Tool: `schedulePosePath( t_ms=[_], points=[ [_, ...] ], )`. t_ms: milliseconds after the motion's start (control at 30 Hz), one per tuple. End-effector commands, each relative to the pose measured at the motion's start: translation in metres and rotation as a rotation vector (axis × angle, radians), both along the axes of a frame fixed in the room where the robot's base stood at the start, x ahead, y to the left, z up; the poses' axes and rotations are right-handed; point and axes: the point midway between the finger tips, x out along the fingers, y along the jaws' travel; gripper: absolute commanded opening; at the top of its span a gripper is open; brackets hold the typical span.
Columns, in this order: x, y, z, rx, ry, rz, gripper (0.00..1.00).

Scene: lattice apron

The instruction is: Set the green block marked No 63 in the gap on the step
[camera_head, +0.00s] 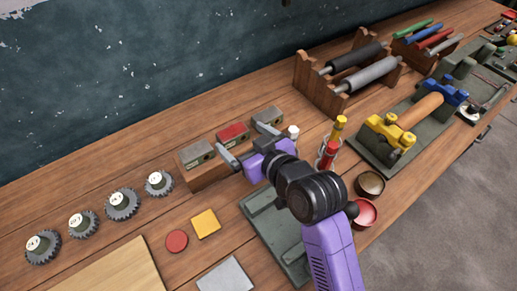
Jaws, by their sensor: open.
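A wooden step (207,175) stands near the wall with a row of marked blocks along it. A grey-green block (195,153) is at its left end, a red-topped block (231,133) in the middle and a grey block (268,115) at the right. Their marks are too small to read, so I cannot tell which block is No 63. My gripper (239,138) is open, its fingers spread at the front of the red-topped block. I cannot tell whether they touch it. My purple gripper and arm hide part of the step, and no gap shows clearly.
Several labelled gears (122,204) stand at the left. A red disc (177,241) and yellow square (206,223) lie in front. A dark green tray (268,224) is under my arm. Bowls (370,184), bottles (338,128) and a roller rack (311,80) are to the right.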

Motion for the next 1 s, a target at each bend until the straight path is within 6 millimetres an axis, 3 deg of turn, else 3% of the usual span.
schedulePosePath(
  t_ms=[200,400,1000],
  points=[
    [-0.035,-0.025,0.017,0.0,-0.002,-0.003,0.94],
    [-0.056,-0.039,0.028,0.0,-0.001,-0.001,0.94],
    [-0.064,-0.043,0.032,-0.001,-0.001,0.0,0.94]
  ],
)
